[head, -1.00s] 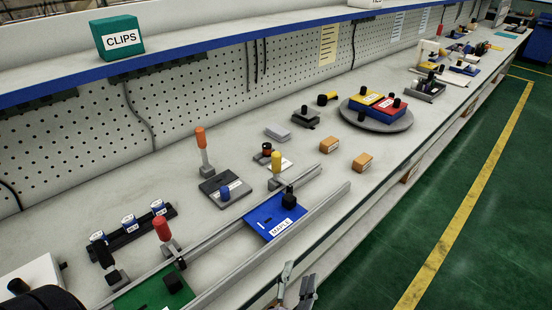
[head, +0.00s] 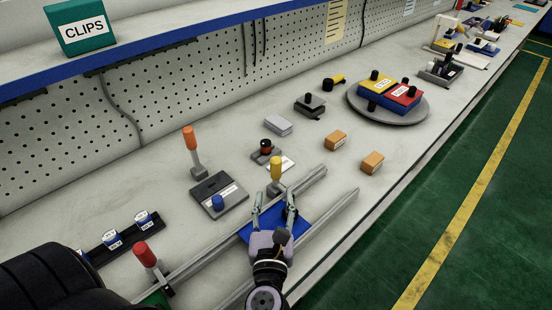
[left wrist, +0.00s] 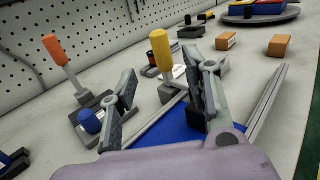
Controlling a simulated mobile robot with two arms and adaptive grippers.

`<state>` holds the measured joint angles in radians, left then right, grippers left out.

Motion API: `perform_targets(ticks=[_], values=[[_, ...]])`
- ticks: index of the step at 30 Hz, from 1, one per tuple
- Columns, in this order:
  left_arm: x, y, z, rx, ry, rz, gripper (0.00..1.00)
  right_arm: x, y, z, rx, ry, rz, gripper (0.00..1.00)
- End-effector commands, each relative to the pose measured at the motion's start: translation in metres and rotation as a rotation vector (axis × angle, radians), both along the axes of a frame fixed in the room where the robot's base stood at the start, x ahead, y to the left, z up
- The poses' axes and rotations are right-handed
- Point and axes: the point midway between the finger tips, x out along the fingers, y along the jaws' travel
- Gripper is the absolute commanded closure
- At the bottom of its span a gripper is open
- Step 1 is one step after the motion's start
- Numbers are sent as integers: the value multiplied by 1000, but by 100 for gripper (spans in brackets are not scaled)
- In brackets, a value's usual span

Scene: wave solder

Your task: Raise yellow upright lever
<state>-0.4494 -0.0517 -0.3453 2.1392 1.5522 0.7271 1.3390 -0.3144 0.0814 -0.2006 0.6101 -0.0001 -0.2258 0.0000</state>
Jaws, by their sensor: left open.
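The yellow lever (head: 276,168) stands upright on a grey base beside the far rail. It also shows in the left wrist view (left wrist: 161,50), between and beyond the two fingers. My left gripper (head: 274,202) is open and empty, above the blue board, with its fingertips just short of the lever. In the left wrist view the open fingers (left wrist: 160,95) stand on either side of the lever's grey base, apart from it. The blue board (head: 300,228) lies between the rails and is partly hidden by my gripper. My right gripper is not in view.
An orange lever (head: 189,140) stands behind a grey plate with a blue knob (head: 217,203). A red lever (head: 145,254) is at the lower left. Two orange blocks (head: 372,162) and a round turntable (head: 415,109) lie to the right. Two metal rails (head: 335,210) flank the board.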

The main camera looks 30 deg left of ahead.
Motion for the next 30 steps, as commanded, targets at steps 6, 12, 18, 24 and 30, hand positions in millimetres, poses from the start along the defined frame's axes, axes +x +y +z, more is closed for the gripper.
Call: perform_targets(ticks=[6, 12, 18, 24, 30], values=[[46, 22, 5, 4, -3, 0, 56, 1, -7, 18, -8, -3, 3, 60], [82, 39, 4, 3, -2, 0, 56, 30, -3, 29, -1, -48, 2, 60], [103, 50, 2, 3, 0, 0, 56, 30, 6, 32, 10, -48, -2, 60], [110, 53, 1, 1, 0, 0, 56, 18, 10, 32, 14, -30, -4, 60], [109, 53, 0, 1, 0, 0, 56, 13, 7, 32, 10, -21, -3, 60]])
